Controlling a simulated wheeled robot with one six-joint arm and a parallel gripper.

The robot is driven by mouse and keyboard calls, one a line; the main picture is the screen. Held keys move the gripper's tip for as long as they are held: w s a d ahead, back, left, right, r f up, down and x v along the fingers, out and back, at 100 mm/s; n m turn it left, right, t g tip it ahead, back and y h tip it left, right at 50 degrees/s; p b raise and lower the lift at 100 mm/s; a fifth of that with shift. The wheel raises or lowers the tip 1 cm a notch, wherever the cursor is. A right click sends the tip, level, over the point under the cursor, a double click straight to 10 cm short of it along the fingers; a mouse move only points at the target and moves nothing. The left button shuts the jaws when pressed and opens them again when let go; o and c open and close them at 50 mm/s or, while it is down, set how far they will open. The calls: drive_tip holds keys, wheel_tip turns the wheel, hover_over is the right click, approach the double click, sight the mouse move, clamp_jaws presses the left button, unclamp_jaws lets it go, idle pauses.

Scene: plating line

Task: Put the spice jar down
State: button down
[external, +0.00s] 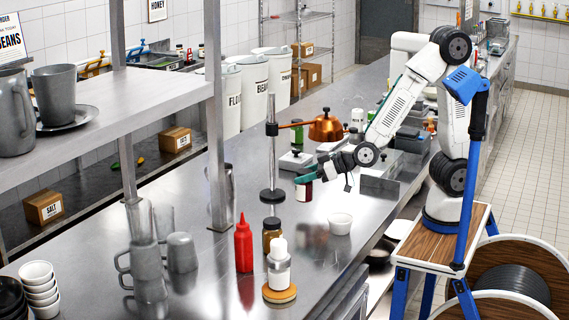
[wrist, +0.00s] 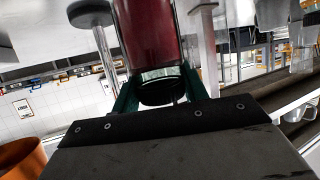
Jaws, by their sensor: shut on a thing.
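The spice jar (external: 304,191) is a small dark red jar with a pale label, over the middle of the steel counter. My gripper (external: 306,178) has green fingers and is shut on the jar's upper end. In the wrist view the red jar (wrist: 148,35) stands out between the green fingers (wrist: 158,90), with its dark lid nearest the palm. The gripper tilts downward from the right. Whether the jar's base touches the counter I cannot tell.

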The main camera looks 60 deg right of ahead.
drive_tip(key=s+a+r+n+g+y, duration=0.2)
drive_tip(key=s+a+n+g+y, duration=0.3)
drive_tip(key=s+a, duration=0.6)
drive_tip(key=s+a+r+n+g+y, duration=0.3)
drive_tip(key=s+a+n, duration=0.4)
drive_tip(key=a, duration=0.8)
drive_tip(key=shift+m+g, duration=0.6)
drive_tip(key=f, duration=0.6)
drive_tip(key=s+f, duration=0.1)
drive_tip(key=f, duration=0.2)
drive_tip(key=shift+f, duration=0.1)
drive_tip(key=shift+f, duration=0.1)
drive_tip(key=c, duration=0.8)
unclamp_jaws()
drive_tip(key=shift+d, duration=0.1)
drive_tip(key=shift+o, duration=0.2)
